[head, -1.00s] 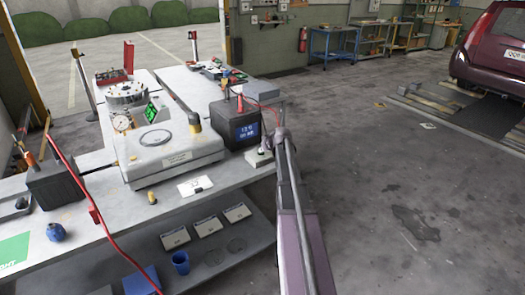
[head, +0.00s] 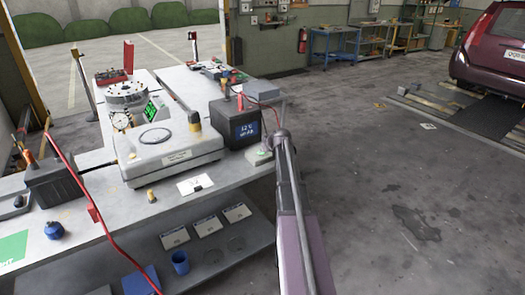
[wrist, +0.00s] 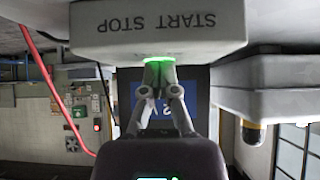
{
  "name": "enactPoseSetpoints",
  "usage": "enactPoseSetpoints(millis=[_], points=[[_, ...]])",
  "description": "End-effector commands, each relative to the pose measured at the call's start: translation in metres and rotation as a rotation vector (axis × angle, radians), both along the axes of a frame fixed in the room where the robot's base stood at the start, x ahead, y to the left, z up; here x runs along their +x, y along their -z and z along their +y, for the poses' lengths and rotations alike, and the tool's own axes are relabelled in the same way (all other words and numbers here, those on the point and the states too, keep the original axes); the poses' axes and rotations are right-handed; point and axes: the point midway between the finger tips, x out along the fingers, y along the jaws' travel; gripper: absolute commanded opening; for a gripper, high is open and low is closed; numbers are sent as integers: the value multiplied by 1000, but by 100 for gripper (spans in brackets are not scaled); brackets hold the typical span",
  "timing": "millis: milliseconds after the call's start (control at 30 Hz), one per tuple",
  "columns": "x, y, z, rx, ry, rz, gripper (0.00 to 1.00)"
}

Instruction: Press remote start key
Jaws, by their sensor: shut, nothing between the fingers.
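The remote, a pale box marked START STOP (wrist: 158,27), fills the top of the wrist view, its lettering upside down. Its key glows green (wrist: 160,59) at the edge of the box nearest my gripper. My gripper (wrist: 158,66) is shut and empty, with its fingertips at the glowing key. They appear to touch it and hide part of it.
A dark box with a lit display (head: 243,129) stands behind the remote on the bench. A large grey unit (head: 170,158) lies to its left, and a red cable (head: 75,185) crosses the bench front. Open floor (head: 375,170) lies to the right.

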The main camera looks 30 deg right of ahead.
Motion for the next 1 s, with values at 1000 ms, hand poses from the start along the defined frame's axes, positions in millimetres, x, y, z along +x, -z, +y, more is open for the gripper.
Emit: enactPoseSetpoints(millis=[1000], points=[[-38, -81, 2, -1, 1, -8, 0]])
